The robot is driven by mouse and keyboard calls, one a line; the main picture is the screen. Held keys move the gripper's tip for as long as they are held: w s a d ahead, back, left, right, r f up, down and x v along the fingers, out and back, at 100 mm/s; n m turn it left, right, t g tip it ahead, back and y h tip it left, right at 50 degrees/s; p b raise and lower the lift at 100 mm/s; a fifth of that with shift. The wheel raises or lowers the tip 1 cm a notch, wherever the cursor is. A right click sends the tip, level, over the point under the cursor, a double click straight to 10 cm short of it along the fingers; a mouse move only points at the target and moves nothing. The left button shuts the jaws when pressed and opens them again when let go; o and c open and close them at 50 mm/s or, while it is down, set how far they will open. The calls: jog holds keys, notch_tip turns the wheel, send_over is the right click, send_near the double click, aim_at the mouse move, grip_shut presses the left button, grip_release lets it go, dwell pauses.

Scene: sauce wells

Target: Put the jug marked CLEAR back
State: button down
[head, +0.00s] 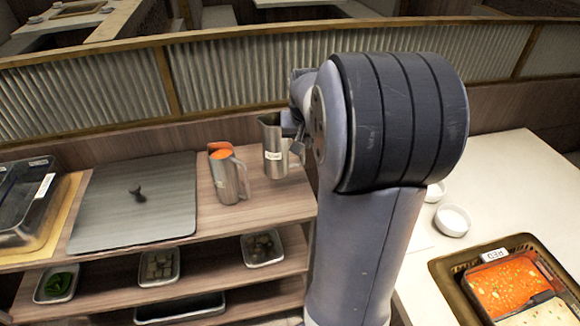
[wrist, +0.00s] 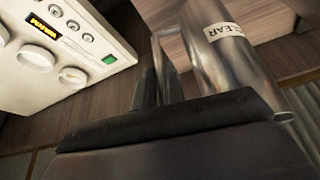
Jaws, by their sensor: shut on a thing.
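The metal jug marked CLEAR (head: 272,150) is at the back of the wooden counter, in the head view, beside my arm. In the wrist view it is close up, tilted in the picture, with its CLEAR label (wrist: 228,29) showing. My gripper (head: 297,143) is shut on this jug at its handle side, and my arm partly hides the hold. I cannot tell whether the jug's base touches the counter. A second metal jug (head: 231,184) with orange sauce inside stands upright just to the left and nearer.
A grey mat (head: 110,215) with a small dark item (head: 138,195) lies left of the jugs. A dark tray (head: 25,205) is at far left. Small food trays sit on the shelf below. At right are white bowls (head: 452,220) and a well labelled RED (head: 505,285). A panel with knobs (wrist: 60,60) shows in the wrist view.

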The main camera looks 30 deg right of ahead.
jog(key=shift+f, duration=3.35)
jog(key=shift+f, duration=0.2)
jog(key=c, duration=1.5)
grip_release()
jog(key=shift+r, duration=0.45)
send_near(303, 161)
jog(key=shift+v, duration=1.15)
